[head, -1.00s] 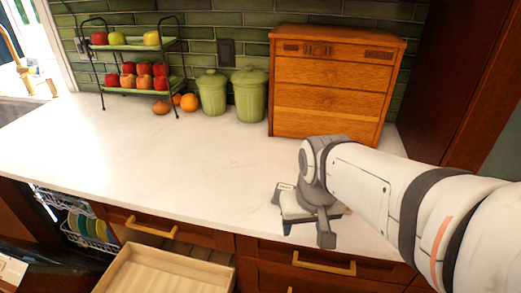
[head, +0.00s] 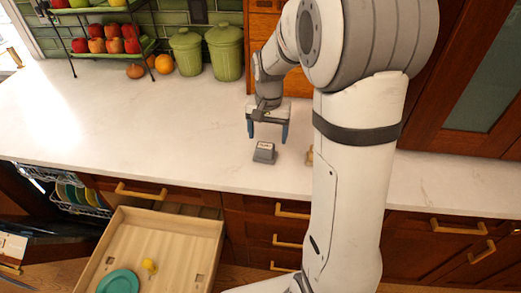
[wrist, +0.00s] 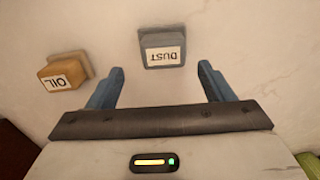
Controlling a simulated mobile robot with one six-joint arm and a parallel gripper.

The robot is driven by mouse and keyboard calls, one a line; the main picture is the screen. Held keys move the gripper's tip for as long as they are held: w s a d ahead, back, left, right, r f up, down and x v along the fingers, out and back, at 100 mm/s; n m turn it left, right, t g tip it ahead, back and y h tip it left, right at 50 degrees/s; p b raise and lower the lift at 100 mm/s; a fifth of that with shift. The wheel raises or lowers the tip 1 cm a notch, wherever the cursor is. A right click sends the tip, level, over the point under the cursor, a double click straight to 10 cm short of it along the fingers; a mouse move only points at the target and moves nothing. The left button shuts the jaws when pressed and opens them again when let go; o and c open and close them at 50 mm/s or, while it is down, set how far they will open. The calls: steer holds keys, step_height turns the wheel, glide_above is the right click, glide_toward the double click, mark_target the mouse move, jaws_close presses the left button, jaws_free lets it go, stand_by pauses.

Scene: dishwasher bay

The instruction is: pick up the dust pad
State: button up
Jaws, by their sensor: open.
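The dust pad is a small grey block (head: 264,153) with a white label, lying on the white countertop in the head view. In the wrist view the grey dust pad (wrist: 161,49) has a label reading DUST, upside down. My gripper (head: 268,132) is open and empty, with two blue fingers pointing down just behind and above the pad. In the wrist view the fingers of my gripper (wrist: 160,80) stand to either side of the pad's line, with the pad beyond their tips and apart from them.
A tan pad labelled OIL (wrist: 68,79) lies left of the dust pad in the wrist view; in the head view it (head: 309,156) is partly behind my arm. Green canisters (head: 226,50) and a fruit rack (head: 100,50) stand behind. An open drawer (head: 120,231) holds a teal plate (head: 118,281).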

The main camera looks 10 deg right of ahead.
mark_target(265, 144)
steer(key=f, duration=0.4)
steer(key=shift+w+a+f+p, duration=0.15)
steer(key=shift+a+f+p, duration=0.1)
steer(key=shift+f+p, duration=0.15)
steer(key=shift+c, duration=0.5)
steer(key=c, duration=1)
steer(key=shift+o, duration=0.2)
step_height(265, 144, up, 10)
steer(key=shift+r+b, duration=0.1)
steer(key=shift+b, duration=0.35)
